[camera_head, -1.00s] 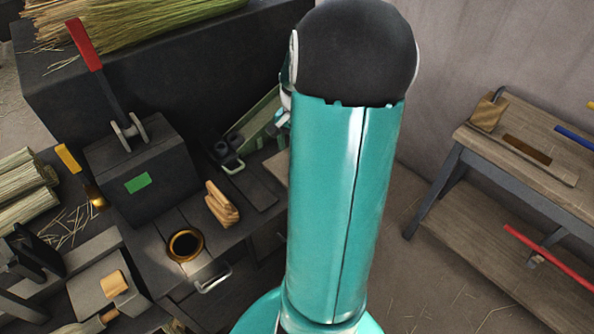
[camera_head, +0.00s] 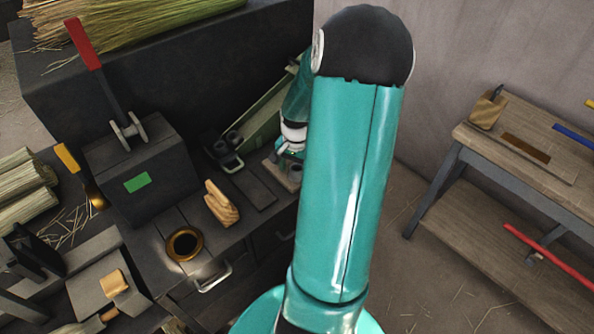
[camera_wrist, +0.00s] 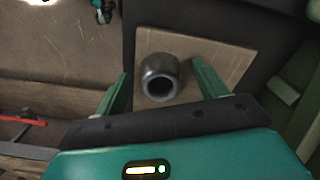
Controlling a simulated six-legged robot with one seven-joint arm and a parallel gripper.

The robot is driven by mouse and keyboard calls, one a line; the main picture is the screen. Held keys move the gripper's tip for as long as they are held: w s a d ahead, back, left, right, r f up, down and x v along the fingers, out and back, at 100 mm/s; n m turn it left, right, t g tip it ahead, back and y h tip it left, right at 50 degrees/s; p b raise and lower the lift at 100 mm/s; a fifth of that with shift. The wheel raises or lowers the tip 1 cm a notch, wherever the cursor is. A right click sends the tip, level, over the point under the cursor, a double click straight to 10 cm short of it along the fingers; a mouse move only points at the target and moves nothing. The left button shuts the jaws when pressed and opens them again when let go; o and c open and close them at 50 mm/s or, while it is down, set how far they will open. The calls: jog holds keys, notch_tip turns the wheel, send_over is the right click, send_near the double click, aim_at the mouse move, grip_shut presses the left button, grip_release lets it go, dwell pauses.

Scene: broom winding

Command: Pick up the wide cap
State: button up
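A short, dark grey metal cylinder with a round hole, seemingly the wide cap (camera_wrist: 160,79), stands on a pale wooden board (camera_wrist: 226,56) in the wrist view. My gripper (camera_wrist: 160,68) is open, with one green finger on each side of the cap. A gap shows on both sides, so nothing is held. How far the fingertips are above the board is hard to tell. In the head view, my gripper (camera_head: 291,150) is partly hidden behind my arm, over the small board (camera_head: 284,173) at the bench's right end. The cap is not clear there.
The dark bench holds a brass ring (camera_head: 185,244), a wooden block piece (camera_head: 221,204) and a box with a red-handled lever (camera_head: 140,170). A wooden table (camera_head: 520,150) is at the right, with open floor between.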

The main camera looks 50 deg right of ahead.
jog(key=c, duration=0.9)
